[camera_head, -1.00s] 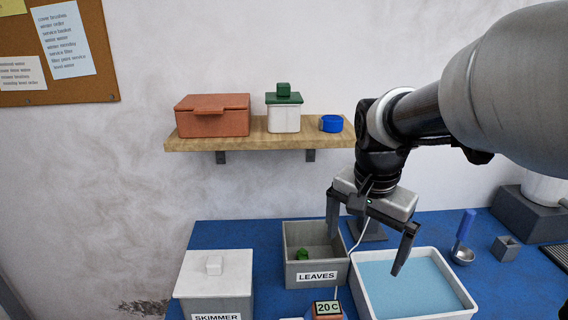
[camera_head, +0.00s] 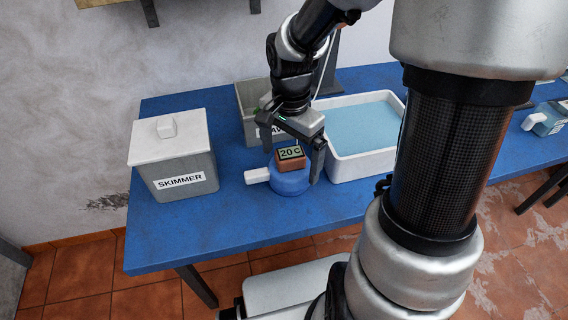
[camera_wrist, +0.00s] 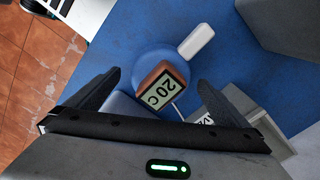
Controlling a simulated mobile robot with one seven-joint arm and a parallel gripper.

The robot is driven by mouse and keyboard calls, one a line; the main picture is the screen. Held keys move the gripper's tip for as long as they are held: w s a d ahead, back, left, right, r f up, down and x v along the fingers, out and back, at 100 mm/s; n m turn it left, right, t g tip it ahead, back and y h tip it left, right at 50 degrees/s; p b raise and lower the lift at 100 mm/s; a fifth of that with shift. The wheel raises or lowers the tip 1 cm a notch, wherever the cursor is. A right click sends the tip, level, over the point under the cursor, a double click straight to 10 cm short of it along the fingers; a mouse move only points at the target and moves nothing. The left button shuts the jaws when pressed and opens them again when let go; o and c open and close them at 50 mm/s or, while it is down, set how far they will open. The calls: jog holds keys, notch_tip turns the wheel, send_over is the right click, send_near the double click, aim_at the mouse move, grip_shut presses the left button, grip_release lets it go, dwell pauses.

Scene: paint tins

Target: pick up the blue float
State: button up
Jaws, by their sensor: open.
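The blue float (camera_head: 291,187) is a round blue disc on the blue table, with a brown block (camera_head: 290,164) reading "20 C" on top. A white tab (camera_head: 257,175) sticks out at its left side. In the wrist view the blue float (camera_wrist: 142,62) is partly covered by the brown block (camera_wrist: 160,86). My gripper (camera_head: 291,166) is open and points down over the float, one finger on each side of the block. In the wrist view the fingers of my gripper (camera_wrist: 158,80) stand either side of it. I cannot tell whether they touch.
A grey bin with white lid labelled SKIMMER (camera_head: 175,160) stands to the left. A grey open bin (camera_head: 252,128) is close behind my gripper. A white tray of water (camera_head: 352,162) is close on the right. The table's front (camera_head: 235,225) is clear.

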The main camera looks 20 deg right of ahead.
notch_tip(320, 180, down, 5)
jog(key=shift+a+f+b, duration=0.1)
jog(key=shift+f+b, duration=0.05)
jog(key=shift+b, duration=0.65)
